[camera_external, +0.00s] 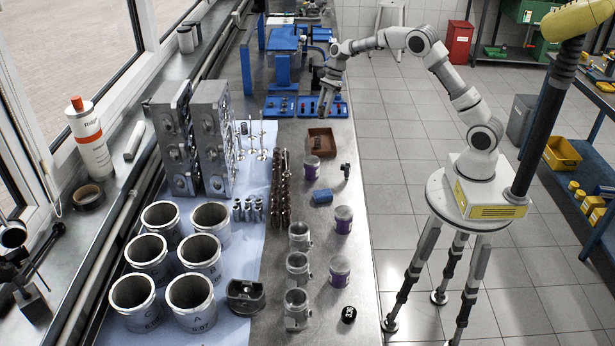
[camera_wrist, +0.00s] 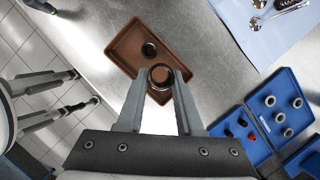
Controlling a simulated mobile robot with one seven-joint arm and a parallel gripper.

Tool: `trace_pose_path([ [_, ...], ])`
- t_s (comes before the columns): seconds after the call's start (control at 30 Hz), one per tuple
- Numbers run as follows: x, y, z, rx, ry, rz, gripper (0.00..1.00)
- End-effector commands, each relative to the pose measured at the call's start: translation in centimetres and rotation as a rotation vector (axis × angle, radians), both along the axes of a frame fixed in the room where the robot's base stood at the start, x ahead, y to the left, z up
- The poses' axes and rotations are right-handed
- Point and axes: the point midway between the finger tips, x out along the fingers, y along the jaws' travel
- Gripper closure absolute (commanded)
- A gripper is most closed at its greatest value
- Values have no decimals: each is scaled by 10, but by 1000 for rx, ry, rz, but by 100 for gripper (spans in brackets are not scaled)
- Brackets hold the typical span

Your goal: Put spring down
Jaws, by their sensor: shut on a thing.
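My gripper (camera_wrist: 160,78) is shut on the spring (camera_wrist: 161,74), a short dark round piece seen end-on between the fingertips in the wrist view. Behind it in that view is a brown tray (camera_wrist: 126,47), with a small dark ring-like part (camera_wrist: 149,50) in it. In the external view my gripper (camera_external: 323,108) is above the bench, near the brown tray (camera_external: 312,133) and the blue trays. The spring is too small to make out there. The height of the spring above the tray is hard to tell.
Blue trays (camera_external: 280,113) with small parts lie close by; one also shows in the wrist view (camera_wrist: 256,150). Valves (camera_external: 262,140) stand left on a blue sheet.

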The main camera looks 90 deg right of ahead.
Motion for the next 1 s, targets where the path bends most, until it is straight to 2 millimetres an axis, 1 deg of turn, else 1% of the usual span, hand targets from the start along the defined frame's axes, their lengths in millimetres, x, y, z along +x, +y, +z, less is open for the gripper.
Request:
trace_pose_path([
  [0.03, -21, -13, 2, -1, 2, -9, 100],
  [0.1, -46, -26, 3, 0, 1, -7, 100],
  [0.2, -79, -39, 5, 1, -1, -9, 100],
  [0.3, -103, -47, 5, 3, -4, -8, 100],
  [0.4, -114, -49, 4, 5, -6, -4, 100],
  [0.47, -113, -47, 0, 6, -5, -2, 100],
  [0.53, -104, -41, -6, 5, -6, 1, 100],
  [0.8, -50, -11, -43, 6, -5, 0, 100],
  [0.9, -34, -2, -54, 6, -6, 0, 100],
  [1.0, -24, 3, -62, 5, -5, -2, 100],
])
